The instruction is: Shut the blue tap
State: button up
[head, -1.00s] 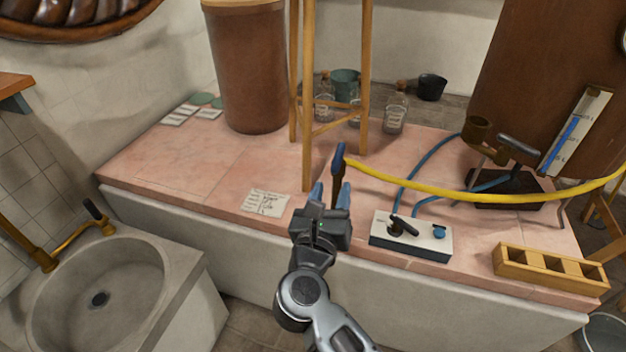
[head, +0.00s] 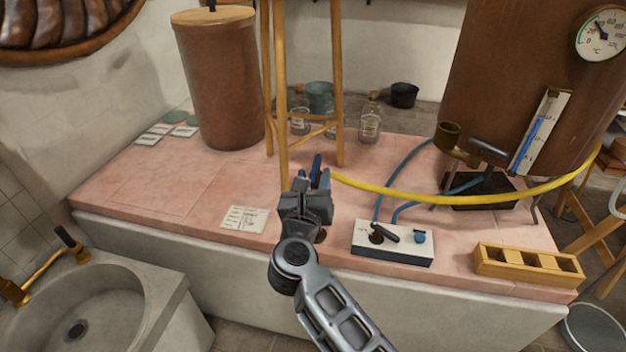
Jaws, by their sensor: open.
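The blue tap shows as a dark blue upright handle (head: 316,168) above the pink tiled counter, beside a leg of the wooden stand, where the yellow hose ends. My gripper (head: 312,183) is open, with its blue fingertips at the handle. The handle appears between or just beyond the fingers, and I cannot tell whether they touch it. My gripper hides most of the tap's lower body. A small brown round part (head: 320,236) shows below my gripper.
The yellow hose (head: 430,197) runs right from the tap. A white box (head: 380,251) with a black lever and blue knob stands right of my gripper. The wooden stand (head: 282,120) is close behind.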

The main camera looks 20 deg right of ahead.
grip_shut()
jog(key=shift+d, duration=0.1)
dwell(0.3)
jog(key=n+y+p, duration=0.1)
jog(key=d+n+t+y+p, duration=0.1)
jog(key=y+p, duration=0.1)
jog(key=n+t+y+p, duration=0.1)
jog(key=shift+s+d+r+y, duration=0.2)
jog(key=shift+s+r+y, duration=0.1)
jog(key=d+n+g+y, duration=0.1)
jog(key=n+g+y, duration=0.1)
jog(key=n+y, duration=0.2)
jog(key=w+d+n+g+y, duration=0.1)
jog(key=d+n+g+y, duration=0.1)
jog(key=n+y, duration=0.3)
jog(key=w+d+n+g+y, duration=0.1)
jog(key=n+y, duration=0.4)
jog(key=y, duration=0.5)
jog(key=shift+d+f+g+y, duration=0.3)
jog(key=shift+d+g, duration=0.2)
jog(key=shift+g, duration=0.3)
jog(key=shift+r, duration=0.1)
